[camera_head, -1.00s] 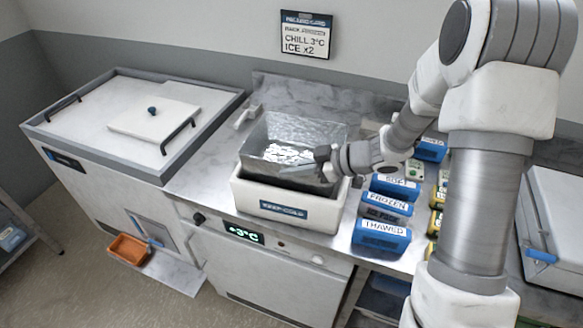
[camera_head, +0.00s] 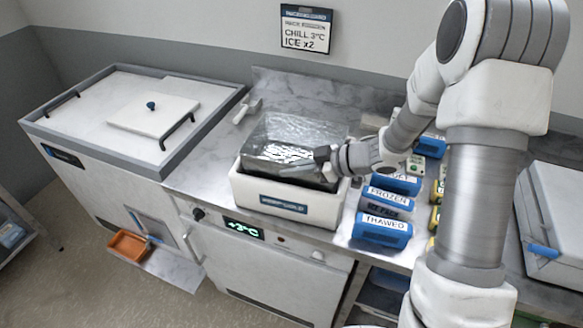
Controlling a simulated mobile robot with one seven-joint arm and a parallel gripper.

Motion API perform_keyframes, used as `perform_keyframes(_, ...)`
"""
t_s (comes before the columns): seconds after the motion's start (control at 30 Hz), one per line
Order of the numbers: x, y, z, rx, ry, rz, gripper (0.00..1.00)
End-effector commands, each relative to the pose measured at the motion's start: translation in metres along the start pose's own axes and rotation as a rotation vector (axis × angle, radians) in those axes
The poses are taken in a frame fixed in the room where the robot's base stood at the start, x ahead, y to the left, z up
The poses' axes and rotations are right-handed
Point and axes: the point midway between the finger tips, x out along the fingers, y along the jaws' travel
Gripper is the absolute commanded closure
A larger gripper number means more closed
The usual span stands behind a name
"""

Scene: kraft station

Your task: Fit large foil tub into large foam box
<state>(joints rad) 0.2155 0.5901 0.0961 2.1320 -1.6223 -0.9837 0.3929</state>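The large foil tub (camera_head: 290,130) is a shiny silver open tray. It sits within the mouth of the large foam box (camera_head: 284,207), a white box with a dark blue label on its front, on the steel counter. The tub's back wall stands well above the box rim, and its front edge is low near the front rim. Whether its base touches the box floor is hidden. My gripper (camera_head: 322,164) is at the tub's right side, with its dark fingers closed about the right wall and one finger reaching over the inside.
Blue packs labelled FROZEN (camera_head: 388,198) and THAWED (camera_head: 382,229) lie right of the box. A lidded white chest (camera_head: 120,115) stands at left. A white scoop-like tool (camera_head: 247,110) lies behind the box.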

Motion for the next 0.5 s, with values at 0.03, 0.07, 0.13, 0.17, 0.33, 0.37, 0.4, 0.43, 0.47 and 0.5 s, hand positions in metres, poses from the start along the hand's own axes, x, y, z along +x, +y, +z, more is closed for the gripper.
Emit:
perform_keyframes(0.03, 0.0008, 0.0, 0.0013, 0.0, 0.0, 0.0, 1.0)
perform_keyframes(0.07, 0.0011, -0.0001, 0.0019, 0.0, 0.0, 0.0, 1.0)
perform_keyframes(0.13, 0.0018, -0.0002, 0.0031, 0.0, 0.0, 0.0, 1.0)
perform_keyframes(0.17, 0.002, -0.0002, 0.0036, 0.0, 0.0, 0.0, 1.0)
perform_keyframes(0.33, 0.0036, -0.0005, 0.0065, 0.0, 0.0, 0.0, 1.0)
perform_keyframes(0.37, 0.0039, -0.0005, 0.0071, 0.0, 0.0, 0.0, 1.0)
perform_keyframes(0.4, 0.0043, -0.0006, 0.0078, 0.0, 0.0, 0.0, 1.0)
perform_keyframes(0.43, 0.0045, -0.0007, 0.0082, 0.0, 0.0, 0.0, 1.0)
perform_keyframes(0.47, 0.0048, -0.0007, 0.0086, 0.0, 0.0, 0.0, 1.0)
perform_keyframes(0.5, 0.005, -0.0007, 0.009, 0.0, 0.0, 0.0, 1.0)
